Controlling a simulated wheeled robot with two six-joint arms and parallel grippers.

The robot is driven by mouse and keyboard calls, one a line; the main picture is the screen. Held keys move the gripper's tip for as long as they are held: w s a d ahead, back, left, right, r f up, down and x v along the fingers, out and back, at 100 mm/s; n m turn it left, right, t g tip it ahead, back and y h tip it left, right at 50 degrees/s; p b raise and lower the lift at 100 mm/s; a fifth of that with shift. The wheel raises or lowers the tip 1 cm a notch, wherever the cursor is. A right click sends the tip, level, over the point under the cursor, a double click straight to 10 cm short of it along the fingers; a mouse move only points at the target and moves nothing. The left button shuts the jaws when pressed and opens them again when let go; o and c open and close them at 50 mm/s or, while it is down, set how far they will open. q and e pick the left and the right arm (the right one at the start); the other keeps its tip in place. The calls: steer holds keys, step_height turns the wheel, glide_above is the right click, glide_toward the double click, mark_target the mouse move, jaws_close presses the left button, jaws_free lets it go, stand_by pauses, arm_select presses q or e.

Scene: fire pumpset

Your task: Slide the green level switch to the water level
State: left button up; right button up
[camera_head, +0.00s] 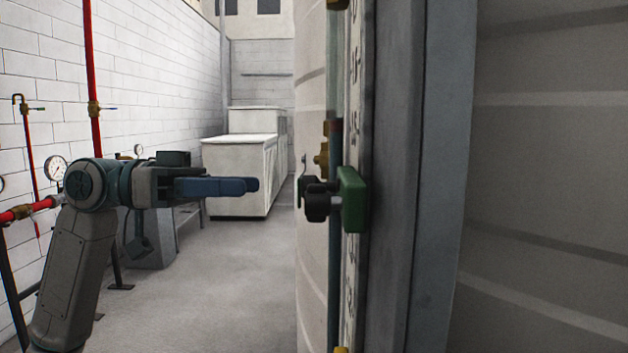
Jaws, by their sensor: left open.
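The green level switch (353,199) sits on a vertical gauge in the middle of the head view, with a black knob (317,200) on its left side. The gauge has a thin upright tube (335,265) and a white scale strip (352,95) with dark marks. The tube looks dark reddish near the brass fitting above the switch and bluish below; I cannot tell the water level for sure. My left gripper (252,186) is open and empty, its blue fingers pointing right, apart from the switch and to its left. My right gripper is not in view.
A large pale tank (312,90) stands behind the gauge, with a grey upright post (430,180) to the right. Red pipes (90,70) and a pressure gauge (56,168) line the left wall. White boxes (240,175) stand at the back. The floor between is clear.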

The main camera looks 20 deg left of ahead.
arm_select(q)
steer(key=shift+p+x, duration=2.3)
steer(key=shift+x, duration=2.8)
